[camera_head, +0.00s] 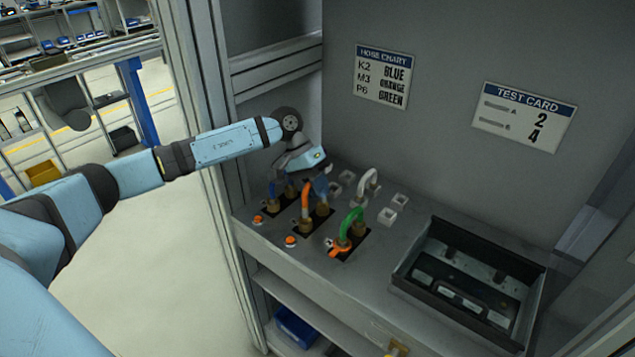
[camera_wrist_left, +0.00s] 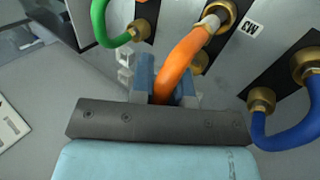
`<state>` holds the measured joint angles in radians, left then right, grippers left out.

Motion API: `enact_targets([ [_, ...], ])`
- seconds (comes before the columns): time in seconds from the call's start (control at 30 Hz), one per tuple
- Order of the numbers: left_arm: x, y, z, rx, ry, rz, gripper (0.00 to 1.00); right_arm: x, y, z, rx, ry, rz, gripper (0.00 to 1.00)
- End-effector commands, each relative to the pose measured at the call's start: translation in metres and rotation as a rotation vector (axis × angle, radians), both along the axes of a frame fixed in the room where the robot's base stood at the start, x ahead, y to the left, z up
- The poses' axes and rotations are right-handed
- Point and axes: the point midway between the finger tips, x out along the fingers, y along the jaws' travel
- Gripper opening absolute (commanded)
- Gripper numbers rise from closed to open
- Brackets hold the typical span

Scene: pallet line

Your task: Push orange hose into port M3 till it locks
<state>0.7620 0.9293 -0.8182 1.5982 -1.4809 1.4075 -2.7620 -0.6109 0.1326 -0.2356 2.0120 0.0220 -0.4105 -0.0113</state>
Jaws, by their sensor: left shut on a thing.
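The orange hose (camera_head: 306,196) stands at the middle black plate on the panel. My left gripper (camera_head: 318,184) is shut on it. The left wrist view shows the orange hose (camera_wrist_left: 180,58) between the fingers of my left gripper (camera_wrist_left: 166,88). The hose's pale end (camera_wrist_left: 208,22) is at the mouth of a brass port (camera_wrist_left: 222,12) beside the M3 label (camera_wrist_left: 250,29). I cannot tell how deep it sits or whether it is locked. My right gripper is not in view.
A blue hose (camera_head: 271,191) stands to the left and a green hose (camera_head: 351,222) to the right, close to the gripper. A grey hose (camera_head: 369,182) is behind. A black-rimmed tray (camera_head: 408,258) lies to the right. The hose chart (camera_head: 383,77) pairs M3 with orange.

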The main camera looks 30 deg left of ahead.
Motion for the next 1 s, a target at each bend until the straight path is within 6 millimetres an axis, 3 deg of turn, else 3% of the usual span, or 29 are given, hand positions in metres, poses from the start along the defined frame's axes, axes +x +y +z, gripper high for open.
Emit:
enact_targets([
  [0.1, -0.001, 0.0, -0.006, 0.0, 0.002, 0.0, 0.0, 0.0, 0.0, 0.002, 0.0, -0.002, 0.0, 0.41],
  [0.43, 0.0, 0.0, -0.025, 0.0, 0.0, 0.0, 0.0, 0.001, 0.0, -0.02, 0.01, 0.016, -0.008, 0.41],
  [1.0, 0.0, 0.0, -0.028, 0.001, 0.0, 0.0, 0.0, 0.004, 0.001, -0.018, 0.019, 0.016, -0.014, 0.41],
])
